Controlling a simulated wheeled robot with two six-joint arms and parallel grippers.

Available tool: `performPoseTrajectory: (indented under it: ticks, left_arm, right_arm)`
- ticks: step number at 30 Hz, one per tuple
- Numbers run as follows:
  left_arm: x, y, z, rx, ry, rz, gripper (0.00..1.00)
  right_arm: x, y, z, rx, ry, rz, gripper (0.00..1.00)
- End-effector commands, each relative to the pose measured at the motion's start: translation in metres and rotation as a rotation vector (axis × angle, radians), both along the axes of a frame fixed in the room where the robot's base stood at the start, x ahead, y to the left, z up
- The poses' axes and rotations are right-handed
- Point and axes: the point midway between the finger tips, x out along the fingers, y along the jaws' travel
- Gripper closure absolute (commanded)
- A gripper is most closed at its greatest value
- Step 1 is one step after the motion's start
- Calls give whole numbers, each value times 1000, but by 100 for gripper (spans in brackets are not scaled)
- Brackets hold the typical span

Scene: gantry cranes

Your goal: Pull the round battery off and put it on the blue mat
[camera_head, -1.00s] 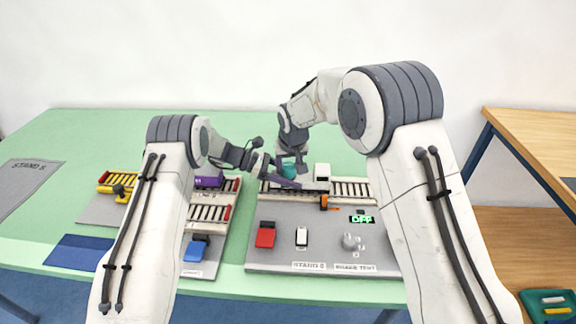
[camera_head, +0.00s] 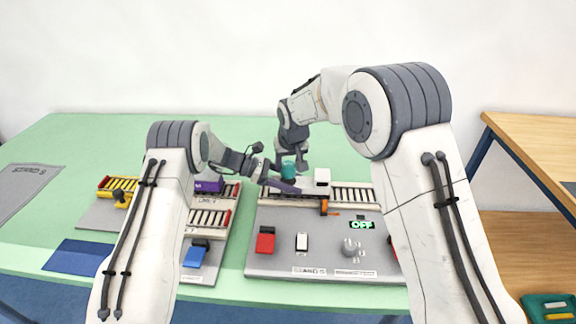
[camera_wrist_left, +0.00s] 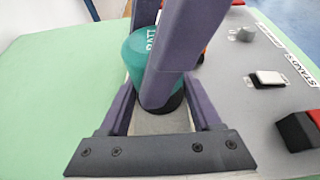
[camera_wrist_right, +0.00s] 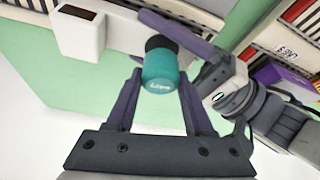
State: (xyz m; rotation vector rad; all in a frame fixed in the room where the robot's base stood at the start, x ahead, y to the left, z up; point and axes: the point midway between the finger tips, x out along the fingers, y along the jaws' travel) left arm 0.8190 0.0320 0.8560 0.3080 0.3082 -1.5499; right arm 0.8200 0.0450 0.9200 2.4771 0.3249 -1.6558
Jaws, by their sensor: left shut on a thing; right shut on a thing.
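The round battery (camera_head: 288,168) is a teal upright cylinder with a dark lower end, at the back of the grey board. It also shows in the left wrist view (camera_wrist_left: 138,58) and the right wrist view (camera_wrist_right: 160,70). My right gripper (camera_head: 293,165) reaches down from above, shut on the battery with a finger on either side. My left gripper (camera_head: 285,186) comes from the left just below it, shut on a pale part (camera_wrist_left: 150,122) of the crane. The exact grip is partly hidden. The blue mat (camera_head: 78,257) lies bare at the front left.
The grey board carries a red switch (camera_head: 265,240), a white switch (camera_head: 302,242), a grey knob (camera_head: 350,247) and a green OFF display (camera_head: 362,225). A white box (camera_head: 322,181) stands right of the battery. Another crane board with a purple block (camera_head: 209,186) is left.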

Motion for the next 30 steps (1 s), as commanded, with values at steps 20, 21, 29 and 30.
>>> performPoseTrajectory:
  ticks: [20,21,29,30]
  left_arm:
    - [0,0,1,-2,-1,1,100]
    - [0,0,1,-2,-1,1,28]
    - [0,0,1,-1,-1,0,0]
    - [0,0,0,-1,-1,0,0]
  right_arm:
    - [0,0,40,0,0,0,100]
    - [0,0,40,0,0,0,100]
    - [0,0,40,0,0,0,100]
    - [0,0,40,0,0,0,100]
